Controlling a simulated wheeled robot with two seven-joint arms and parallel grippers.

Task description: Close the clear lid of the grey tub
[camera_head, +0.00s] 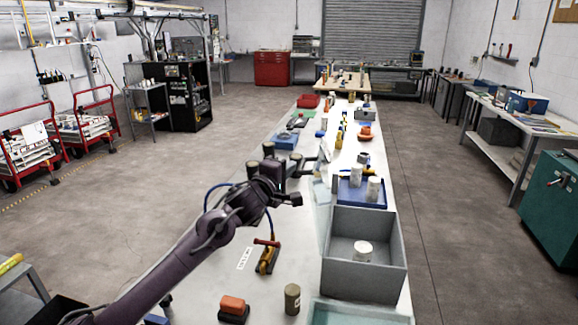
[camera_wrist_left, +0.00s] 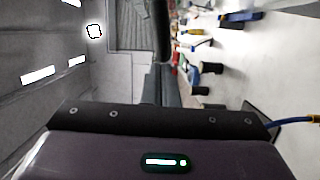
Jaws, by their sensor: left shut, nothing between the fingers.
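The grey tub (camera_head: 390,278) stands open on the long white table, with a white cylinder (camera_head: 363,251) inside. A pale see-through panel (camera_head: 322,198), which looks like the clear lid, stands raised along the tub's left side; its outline is faint. My left gripper (camera_head: 322,155) is beyond and left of the tub, above the table and apart from the tub. Its fingers also show in the left wrist view (camera_wrist_left: 162,62), together and empty. My right gripper is out of view.
A blue tray (camera_head: 350,198) with white cylinders is just behind the tub. A clear teal-edged container (camera_head: 360,314) is in front.

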